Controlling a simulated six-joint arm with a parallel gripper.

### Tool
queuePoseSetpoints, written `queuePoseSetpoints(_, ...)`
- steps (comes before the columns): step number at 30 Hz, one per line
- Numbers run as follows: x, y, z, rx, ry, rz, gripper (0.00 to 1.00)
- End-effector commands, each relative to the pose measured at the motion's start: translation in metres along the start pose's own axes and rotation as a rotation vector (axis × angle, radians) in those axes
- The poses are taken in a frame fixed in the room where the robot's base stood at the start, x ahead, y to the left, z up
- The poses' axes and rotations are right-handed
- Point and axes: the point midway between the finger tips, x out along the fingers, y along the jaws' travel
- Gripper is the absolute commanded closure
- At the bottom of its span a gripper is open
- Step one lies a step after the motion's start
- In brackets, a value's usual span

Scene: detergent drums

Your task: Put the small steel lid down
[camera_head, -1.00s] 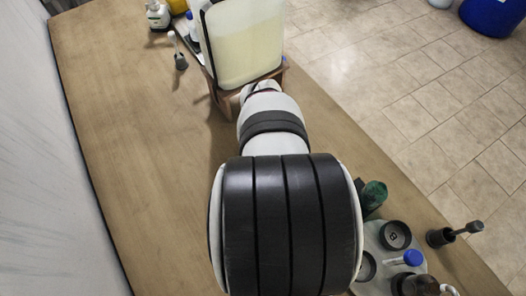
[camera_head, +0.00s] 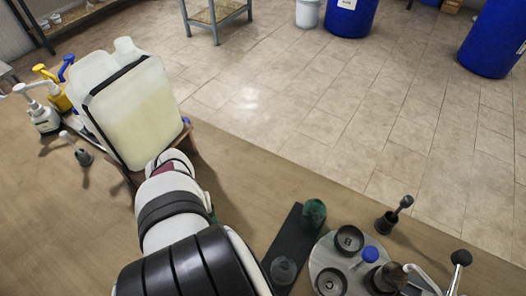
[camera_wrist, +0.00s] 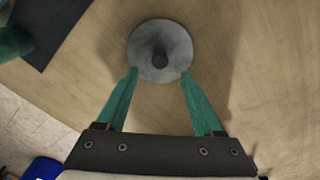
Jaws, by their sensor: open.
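The small steel lid (camera_wrist: 145,44) is a round grey disc with a dark knob in the middle. In the wrist view it appears to lie flat, knob up, on the wooden table. My gripper (camera_wrist: 159,73) is open, with its two green fingers apart on either side of the lid's near edge. Neither finger grips the knob. I cannot tell whether the fingertips touch the rim. In the head view the lid is hidden, and my arm covers most of the gripper.
A dark mat (camera_head: 281,241) bears a green jar (camera_head: 313,213). Beside it a round grey tray (camera_head: 322,252) holds black caps and bottles. A large translucent canister (camera_head: 140,110) stands on a wooden stand at left. Bare table (camera_wrist: 265,60) surrounds the lid.

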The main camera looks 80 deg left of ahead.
Motion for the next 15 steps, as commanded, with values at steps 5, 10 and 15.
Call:
queuePoseSetpoints(5,0.018,0.000,0.001,0.000,-0.004,0.000,0.31)
queuePoseSetpoints(10,0.056,0.000,0.001,0.000,-0.004,0.000,0.31)
queuePoseSetpoints(15,0.074,0.000,0.000,0.000,-0.001,0.000,0.31)
